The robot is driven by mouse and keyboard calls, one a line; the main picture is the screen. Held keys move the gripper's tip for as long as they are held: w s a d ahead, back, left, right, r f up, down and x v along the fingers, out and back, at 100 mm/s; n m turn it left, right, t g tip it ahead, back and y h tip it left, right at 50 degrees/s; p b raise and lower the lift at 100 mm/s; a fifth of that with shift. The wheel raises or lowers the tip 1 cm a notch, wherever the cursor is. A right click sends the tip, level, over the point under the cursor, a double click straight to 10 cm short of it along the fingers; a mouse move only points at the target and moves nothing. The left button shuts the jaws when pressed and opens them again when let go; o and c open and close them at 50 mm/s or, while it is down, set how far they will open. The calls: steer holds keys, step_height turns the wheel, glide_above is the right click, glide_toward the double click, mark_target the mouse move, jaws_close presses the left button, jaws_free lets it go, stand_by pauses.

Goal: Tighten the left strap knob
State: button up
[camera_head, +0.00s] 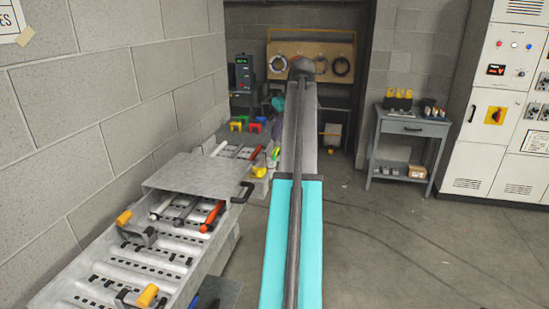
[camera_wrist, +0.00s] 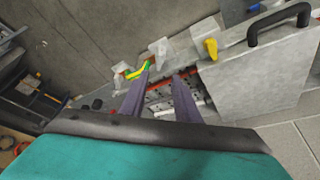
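In the head view, an orange knob (camera_head: 124,217) sits on a bracket at the long metal tray (camera_head: 70,287), and another orange knob (camera_head: 147,296) is nearer to me. Further off, beyond the lid, are a yellow knob (camera_head: 259,171) and a green part (camera_head: 275,153). I cannot tell which is the left strap knob. In the wrist view, my gripper (camera_wrist: 167,72) has its two fingers apart with nothing between them. A yellow-green part (camera_wrist: 140,70) shows just beyond the left fingertip, contact unclear. A yellow knob (camera_wrist: 211,48) is to the right. The head view does not show the fingers clearly.
A grey lid (camera_head: 195,175) with a black handle (camera_head: 242,193) covers part of the tray; the lid is also at the right in the wrist view (camera_wrist: 265,75). A small grey table (camera_head: 412,126) and white cabinets (camera_head: 490,130) stand right. Floor right of my arm is clear.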

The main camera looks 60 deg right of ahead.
mark_target(273, 160)
steer(key=shift+p+x, duration=2.45)
steer(key=shift+x, duration=4.15)
steer(key=shift+a, duration=0.1)
jaws_close()
